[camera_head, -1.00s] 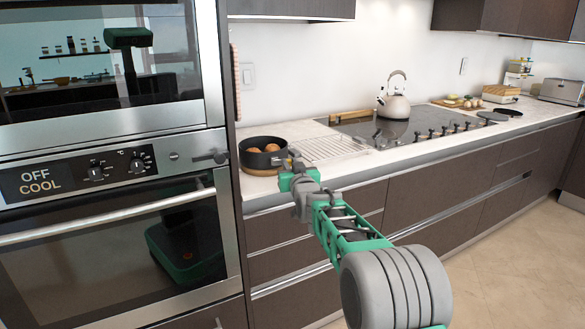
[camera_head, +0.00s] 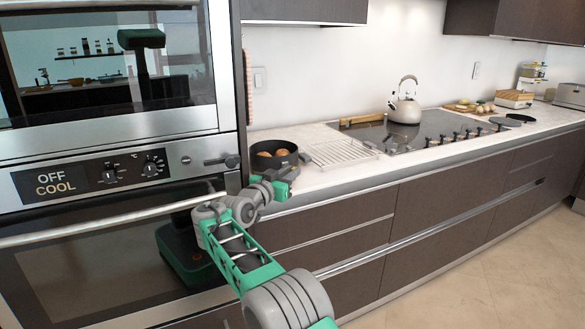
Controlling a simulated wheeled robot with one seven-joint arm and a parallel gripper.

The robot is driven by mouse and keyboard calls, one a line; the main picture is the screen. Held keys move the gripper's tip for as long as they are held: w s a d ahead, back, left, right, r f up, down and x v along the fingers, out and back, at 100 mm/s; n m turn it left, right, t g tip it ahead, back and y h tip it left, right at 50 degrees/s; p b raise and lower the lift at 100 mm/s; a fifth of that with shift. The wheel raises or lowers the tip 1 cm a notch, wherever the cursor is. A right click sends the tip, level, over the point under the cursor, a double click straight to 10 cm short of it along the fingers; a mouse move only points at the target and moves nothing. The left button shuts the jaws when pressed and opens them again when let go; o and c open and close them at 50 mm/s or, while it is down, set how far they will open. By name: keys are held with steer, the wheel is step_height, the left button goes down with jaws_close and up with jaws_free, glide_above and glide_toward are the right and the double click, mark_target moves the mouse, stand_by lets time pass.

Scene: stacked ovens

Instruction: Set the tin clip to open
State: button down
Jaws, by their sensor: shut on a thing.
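A round black tin (camera_head: 262,164) with brown round things in it stands on the counter beside the oven column. Its clip is on the side towards my gripper and is mostly hidden by the fingers. My gripper (camera_head: 296,165), dark with green parts, is at the tin's front right side and is shut on the clip. The clip is too small and covered to tell its position.
A wire rack (camera_head: 340,151) lies right of the tin, and a kettle (camera_head: 404,103) stands on the hob (camera_head: 440,128). The oven column (camera_head: 226,60), with a projecting lever (camera_head: 222,160), rises close on the left. The floor (camera_head: 470,270) at right is clear.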

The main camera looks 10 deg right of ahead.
steer(key=shift+a, duration=0.1)
stand_by(0.3)
steer(key=c, duration=1.3)
jaws_free()
steer(key=shift+r+p, duration=0.3)
steer(key=shift+r, duration=0.15)
steer(key=r, duration=0.3)
steer(key=shift+s, duration=0.2)
steer(key=s+r, duration=0.3)
steer(key=s, duration=0.1)
steer(key=s+r, duration=0.3)
steer(key=s, duration=0.2)
steer(key=s+r, duration=0.3)
steer(key=s, duration=0.1)
steer(key=shift+s+d, duration=0.3)
steer(key=shift+d, duration=0.1)
